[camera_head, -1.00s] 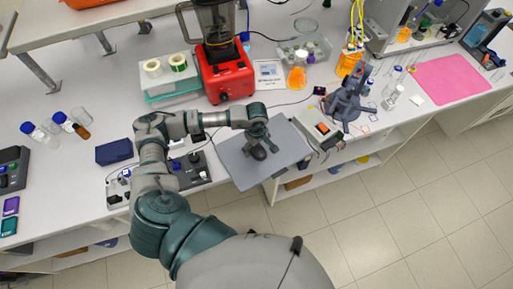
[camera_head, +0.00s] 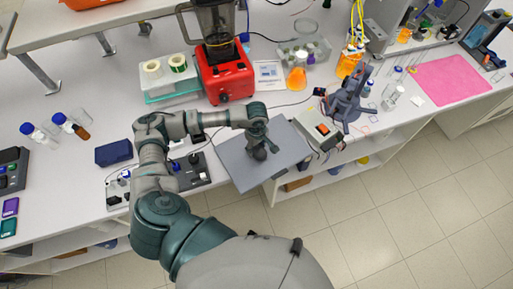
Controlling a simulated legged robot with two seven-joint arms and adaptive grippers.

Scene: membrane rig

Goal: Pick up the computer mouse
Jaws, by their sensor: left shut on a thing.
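The dark computer mouse (camera_head: 260,154) is on or just above a grey flat pad (camera_head: 236,163) at the bench's front edge. My left gripper (camera_head: 259,144) reaches in from the left and points down over the pad. It is shut on the mouse, and its fingers hide part of it. I cannot tell whether the mouse touches the pad. My right gripper is not in view.
A red blender (camera_head: 224,77) stands behind my left arm. A white box with an orange switch (camera_head: 322,129) and a dark blue-grey device (camera_head: 347,103) stand right of the pad. A navy box (camera_head: 114,152) lies left. The pad's front corner overhangs the bench edge.

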